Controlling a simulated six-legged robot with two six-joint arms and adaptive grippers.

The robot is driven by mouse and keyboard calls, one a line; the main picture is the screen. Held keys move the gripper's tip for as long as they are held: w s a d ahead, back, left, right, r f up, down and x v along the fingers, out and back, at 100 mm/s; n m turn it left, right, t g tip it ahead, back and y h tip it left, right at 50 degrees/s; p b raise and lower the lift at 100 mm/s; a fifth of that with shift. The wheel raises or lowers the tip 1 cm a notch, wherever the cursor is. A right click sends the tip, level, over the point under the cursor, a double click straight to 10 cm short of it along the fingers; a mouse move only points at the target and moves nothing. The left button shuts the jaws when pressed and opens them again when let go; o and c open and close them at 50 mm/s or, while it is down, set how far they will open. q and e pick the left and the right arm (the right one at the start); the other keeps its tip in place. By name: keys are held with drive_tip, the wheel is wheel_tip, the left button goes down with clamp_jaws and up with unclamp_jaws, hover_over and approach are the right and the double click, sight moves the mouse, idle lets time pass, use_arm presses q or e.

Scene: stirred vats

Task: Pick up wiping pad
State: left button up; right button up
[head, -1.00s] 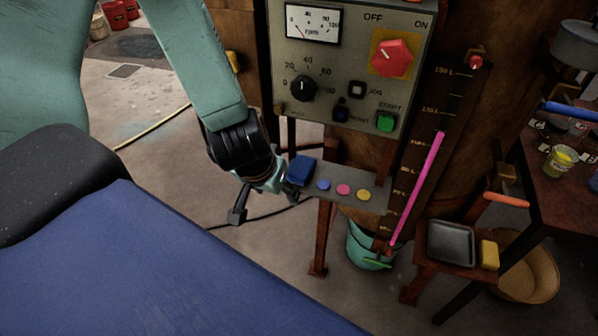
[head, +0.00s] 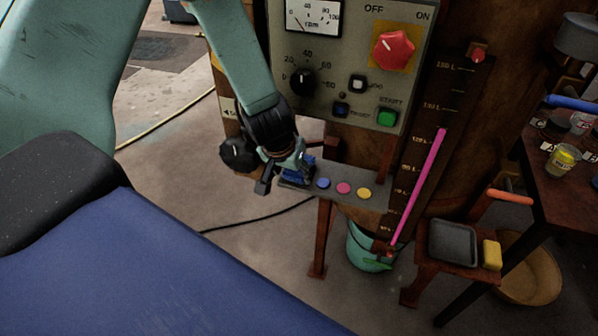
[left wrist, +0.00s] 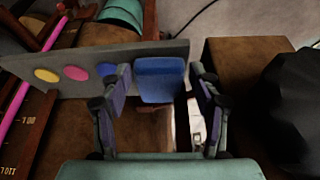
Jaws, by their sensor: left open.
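The wiping pad, a blue block (head: 300,169), lies at the left end of a narrow grey shelf (head: 378,200) under the control panel. It is partly hidden by my left gripper (head: 286,176) in the head view. In the left wrist view the pad (left wrist: 160,80) shows between the two spread fingers of my left gripper (left wrist: 160,88), one on each side. The gripper is open. A narrow gap shows at the right finger; I cannot tell whether either finger touches the pad. My right gripper is not in view.
Blue, pink and yellow discs (head: 343,188) sit on the shelf beside the pad. The control panel (head: 345,70) with its knobs is just above. A black object (head: 238,154) stands close left of the gripper. A small stand holds a grey tray (head: 453,243) and a yellow sponge (head: 491,254).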

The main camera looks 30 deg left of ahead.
use_arm(q)
drive_tip(key=shift+w+f, duration=0.25)
drive_tip(key=shift+f, duration=0.15)
drive_tip(key=shift+s+d+r, duration=0.1)
drive_tip(key=shift+r, duration=0.05)
drive_tip(key=shift+c, duration=1.1)
drive_tip(key=c, duration=0.5)
drive_tip(key=shift+o, duration=0.2)
drive_tip(key=shift+r+p, duration=0.7)
drive_tip(key=shift+r, duration=0.05)
drive_tip(key=s+d+p, duration=0.3)
drive_tip(key=s+p, duration=0.3)
drive_tip(key=s, duration=1.1)
drive_tip(key=shift+s, duration=0.4)
